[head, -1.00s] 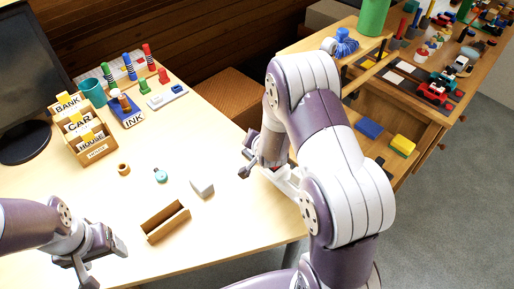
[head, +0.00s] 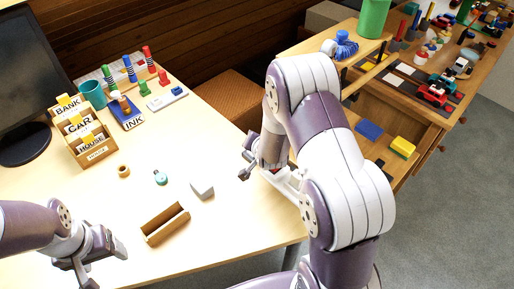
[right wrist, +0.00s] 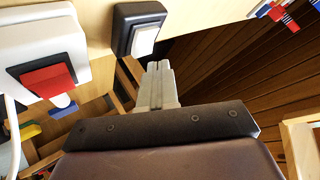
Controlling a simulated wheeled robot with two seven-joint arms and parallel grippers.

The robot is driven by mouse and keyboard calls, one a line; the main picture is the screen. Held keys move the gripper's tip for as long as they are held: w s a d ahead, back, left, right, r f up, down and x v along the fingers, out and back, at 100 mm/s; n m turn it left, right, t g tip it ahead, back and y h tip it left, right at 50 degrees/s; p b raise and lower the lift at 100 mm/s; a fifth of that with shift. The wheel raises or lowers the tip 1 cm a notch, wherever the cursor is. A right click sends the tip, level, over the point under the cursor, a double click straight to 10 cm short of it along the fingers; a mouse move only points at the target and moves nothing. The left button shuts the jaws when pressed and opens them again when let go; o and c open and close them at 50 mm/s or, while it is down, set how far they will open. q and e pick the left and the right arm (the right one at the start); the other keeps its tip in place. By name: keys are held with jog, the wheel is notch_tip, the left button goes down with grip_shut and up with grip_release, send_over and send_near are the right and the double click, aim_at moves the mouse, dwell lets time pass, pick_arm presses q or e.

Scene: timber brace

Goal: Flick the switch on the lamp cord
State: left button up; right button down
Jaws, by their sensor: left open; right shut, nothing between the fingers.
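In the right wrist view a white box with a red rocker switch (right wrist: 47,80) is at the left, close to the camera. A black box with a white rocker switch (right wrist: 143,38) is at top centre, just beyond my right fingertips. A white cord-like strip (right wrist: 13,132) runs down below the white box; I cannot tell which switch belongs to the lamp cord. My right gripper (right wrist: 158,70) is shut and empty, apparently just short of the black box. In the head view it is by the desk's right edge, partly hidden by my arm. My left gripper (head: 105,266) is open and empty over the front left.
The desk (head: 110,215) carries a card box (head: 90,140), a teal mug (head: 92,93), stamps on an ink pad (head: 127,112), an open wooden tray (head: 166,224) and a grey block (head: 202,190). A wooden shelf unit (head: 420,130) with toys stands at right.

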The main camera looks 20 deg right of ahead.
dwell(0.8)
jog(key=shift+f+b, duration=0.35)
jog(key=shift+f, duration=0.1)
jog(key=shift+d+f, duration=0.1)
jog(key=shift+f, duration=0.2)
dwell(0.4)
jog(key=shift+r+p, duration=0.4)
jog(key=shift+r, duration=0.4)
jog(key=r+p, duration=0.2)
jog(key=r, duration=0.1)
jog(key=r+p, duration=0.2)
jog(key=shift+s+a, duration=0.15)
jog(key=shift+a, duration=0.25)
